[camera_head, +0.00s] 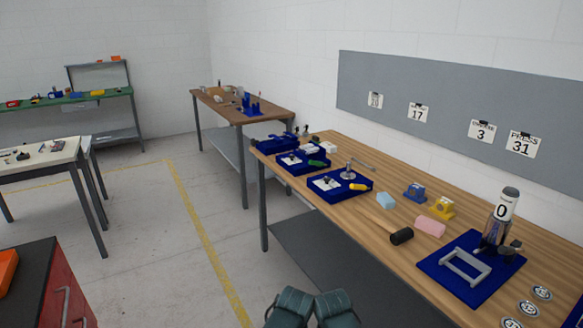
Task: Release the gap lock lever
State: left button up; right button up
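No lever is clearly marked as the gap lock lever. A blue fixture (363,200) on the wooden bench carries a white plate, a round metal post and a grey bar (361,163) that reaches back to the right. A yellow-handled part (358,187) sits on it. Behind it, a similar blue fixture (281,162) has a green-handled part (318,163). At the right, a blue base (452,291) holds a grey frame (465,266) and a dark upright press with a "0" dial (503,210). Two teal parts of my arms show at the bottom edge; neither gripper's fingers are visible.
A red cabinet (72,290) stands at the left. Open floor lies between them.

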aim_at(318, 163)
jog(key=i+j, duration=0.1)
jog(key=i, duration=0.9)
jog(key=i+j, duration=0.15)
jog(key=i, duration=0.85)
